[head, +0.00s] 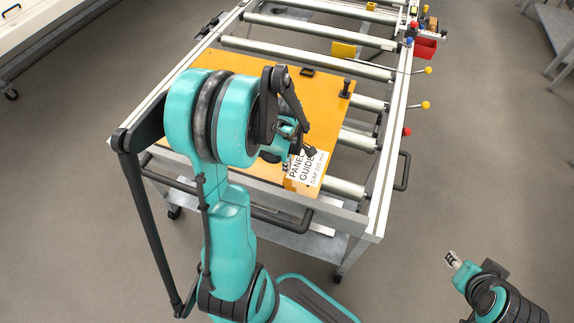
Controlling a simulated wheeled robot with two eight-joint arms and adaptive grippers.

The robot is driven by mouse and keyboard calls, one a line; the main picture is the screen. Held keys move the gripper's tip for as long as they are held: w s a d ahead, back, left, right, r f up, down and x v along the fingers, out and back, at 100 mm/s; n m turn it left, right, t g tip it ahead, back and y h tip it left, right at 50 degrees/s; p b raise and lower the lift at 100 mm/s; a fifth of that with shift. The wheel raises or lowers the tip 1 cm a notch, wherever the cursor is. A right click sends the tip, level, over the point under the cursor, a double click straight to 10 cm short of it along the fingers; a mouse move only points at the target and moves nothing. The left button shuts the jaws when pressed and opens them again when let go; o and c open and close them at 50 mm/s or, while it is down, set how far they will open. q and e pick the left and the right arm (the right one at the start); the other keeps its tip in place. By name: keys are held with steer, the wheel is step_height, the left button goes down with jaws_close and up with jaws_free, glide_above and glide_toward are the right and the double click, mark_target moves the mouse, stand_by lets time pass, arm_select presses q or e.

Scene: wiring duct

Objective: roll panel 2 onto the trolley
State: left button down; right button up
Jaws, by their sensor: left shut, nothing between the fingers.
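An orange-yellow panel (335,115) lies flat on the near rollers of a roller frame. Two black fittings stand on it, and a white label reading "PANEL GUIDE" (308,167) is at its near right corner. Whether this is panel 2 does not show. The near frame, with castors and black handles, looks like the trolley (368,222). My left gripper (308,152) is shut and empty over the panel, beside the label; whether it touches is unclear. My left arm hides the panel's left part. My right gripper (453,260) is off the frame at lower right, its jaw opening unclear.
Bare rollers (305,58) continue at the back, with a yellow plate (343,50) among them. Levers with yellow and red knobs (426,105) stick out on the right. A red bin (425,48) hangs at the back right.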

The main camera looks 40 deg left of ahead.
arm_select(q)
steer(key=shift+f+b, duration=0.95)
steer(key=shift+f, duration=0.2)
steer(key=shift+w, duration=0.15)
steer(key=shift+w+a, duration=0.35)
steer(key=shift+w, duration=0.55)
steer(key=shift+r, duration=0.1)
steer(key=shift+r+p, duration=2.65)
steer(key=shift+r, duration=0.85)
